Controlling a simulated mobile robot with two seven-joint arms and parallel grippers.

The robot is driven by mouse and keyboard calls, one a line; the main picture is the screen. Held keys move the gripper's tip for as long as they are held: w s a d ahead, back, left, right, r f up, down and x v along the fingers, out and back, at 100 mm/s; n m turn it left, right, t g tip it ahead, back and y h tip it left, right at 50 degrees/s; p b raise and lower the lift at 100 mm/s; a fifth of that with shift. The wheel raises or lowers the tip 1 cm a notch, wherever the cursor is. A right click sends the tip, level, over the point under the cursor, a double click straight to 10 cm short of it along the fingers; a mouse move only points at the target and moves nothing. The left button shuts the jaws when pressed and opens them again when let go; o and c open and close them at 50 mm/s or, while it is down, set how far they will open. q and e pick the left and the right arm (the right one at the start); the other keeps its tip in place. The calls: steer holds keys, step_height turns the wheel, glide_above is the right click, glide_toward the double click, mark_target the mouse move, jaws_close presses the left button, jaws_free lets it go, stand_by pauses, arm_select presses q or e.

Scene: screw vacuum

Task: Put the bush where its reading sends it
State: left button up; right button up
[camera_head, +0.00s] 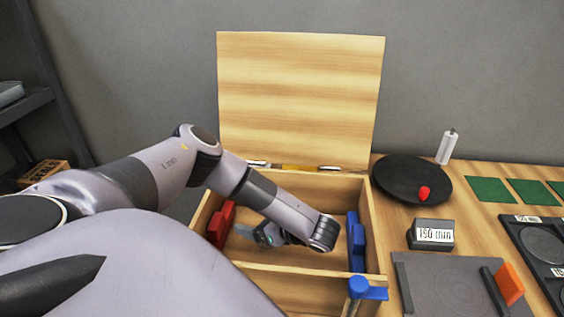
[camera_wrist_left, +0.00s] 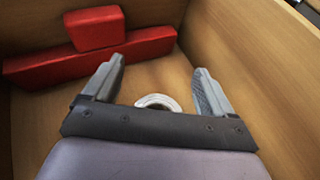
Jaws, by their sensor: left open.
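A wooden box (camera_head: 300,273) stands open with its lid (camera_head: 300,95) raised at the back. My left gripper (camera_head: 262,236) reaches down inside it, near the red pieces. In the left wrist view the gripper (camera_wrist_left: 158,75) has its fingers spread apart. A pale metal ring, likely the bush (camera_wrist_left: 157,101), lies on the box floor between and below the fingers, partly hidden by the gripper body. I see no finger touching it. A small display (camera_head: 434,234) reads what looks like 150 mm or 190 mm; the middle digit is unclear. My right gripper is out of view.
Red pieces (camera_head: 221,225) lie at the box's left wall, blue ones (camera_head: 356,240) at its right. A blue part (camera_head: 366,289) sits on the front wall. Right: black dish (camera_head: 400,180) with red piece, grey plate (camera_head: 435,280) with orange block (camera_head: 510,284), black tray (camera_head: 527,221), green squares (camera_head: 490,189).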

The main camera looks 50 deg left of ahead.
arm_select(q)
steer(key=v, duration=1.1)
steer(key=shift+d, duration=0.3)
steer(key=shift+w, duration=0.1)
